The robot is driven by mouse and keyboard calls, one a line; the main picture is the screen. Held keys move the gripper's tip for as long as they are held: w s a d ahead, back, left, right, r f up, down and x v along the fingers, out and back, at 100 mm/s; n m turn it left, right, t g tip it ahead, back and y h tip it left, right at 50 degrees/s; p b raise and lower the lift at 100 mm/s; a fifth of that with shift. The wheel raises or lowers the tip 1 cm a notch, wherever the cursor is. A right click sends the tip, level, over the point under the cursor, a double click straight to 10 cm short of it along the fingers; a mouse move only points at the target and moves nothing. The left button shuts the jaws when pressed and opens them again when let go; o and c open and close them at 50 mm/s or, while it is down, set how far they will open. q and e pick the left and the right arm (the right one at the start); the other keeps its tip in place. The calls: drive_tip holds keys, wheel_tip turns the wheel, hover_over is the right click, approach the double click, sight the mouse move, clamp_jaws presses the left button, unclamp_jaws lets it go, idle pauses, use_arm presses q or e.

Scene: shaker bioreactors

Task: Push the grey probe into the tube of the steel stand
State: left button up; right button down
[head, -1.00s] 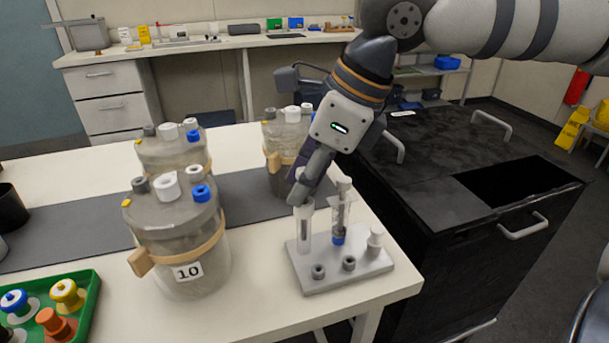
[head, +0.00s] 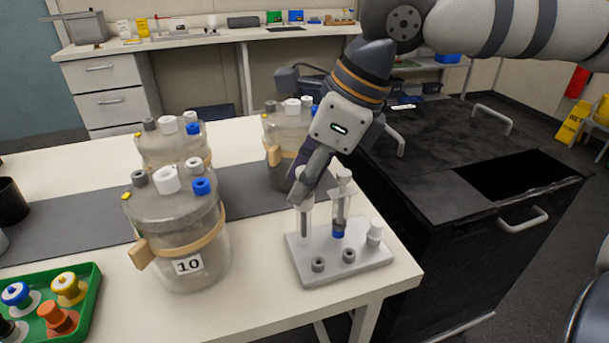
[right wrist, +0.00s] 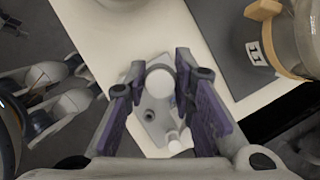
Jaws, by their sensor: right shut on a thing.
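The steel stand (head: 372,262) is a pale grey plate near the table's front right corner, with clear upright tubes and small grey sockets. My right gripper (head: 303,190) is shut at the left tube (head: 308,232), tilted down from the upper right. It grips the pale round head of the grey probe, which shows as a white disc between the fingers in the right wrist view (right wrist: 160,80). The grey shaft (head: 305,222) seems to be inside the left tube; its depth is unclear. The other tube (head: 341,208) has a white top and blue lower end. My left gripper is out of view.
A jar labelled 10 (head: 180,240) with capped ports stands left of the stand, and more jars are behind it. A green tray (head: 92,300) of coloured plugs is at front left. A black cabinet (head: 430,215) stands right of the table.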

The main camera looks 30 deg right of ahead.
drive_tip(key=shift+f, duration=0.5)
drive_tip(key=c, duration=1.3)
unclamp_jaws()
drive_tip(key=v, duration=1.2)
